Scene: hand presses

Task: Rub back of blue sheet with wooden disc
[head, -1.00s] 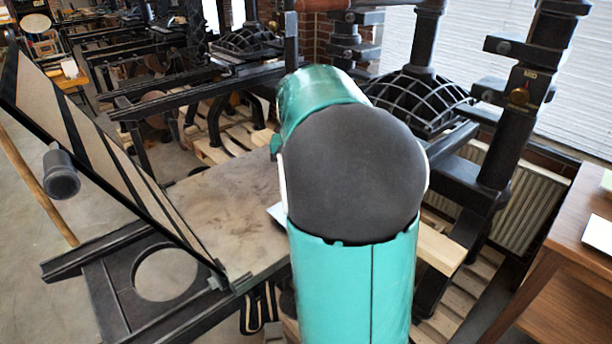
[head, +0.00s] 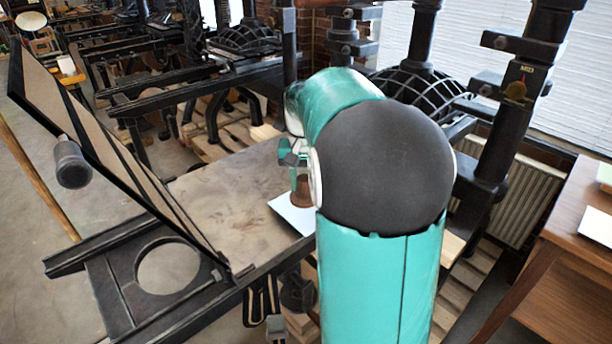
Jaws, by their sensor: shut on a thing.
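A pale bluish-white sheet (head: 290,216) lies on the flat press bed at its right side, partly hidden by my arm. My gripper (head: 300,178) points down over the sheet, just left of my large arm link. It is shut on the brown wooden disc (head: 301,193), which is at the sheet; I cannot tell whether it touches or sits just above. The sheet's far right part is hidden behind my arm.
The grey press bed (head: 220,200) is bare left of the sheet. A hinged frame (head: 110,150) stands tilted at the left. Black press columns (head: 505,110) rise behind at the right. A wooden table (head: 560,210) with pale sheets (head: 598,229) stands at the right edge.

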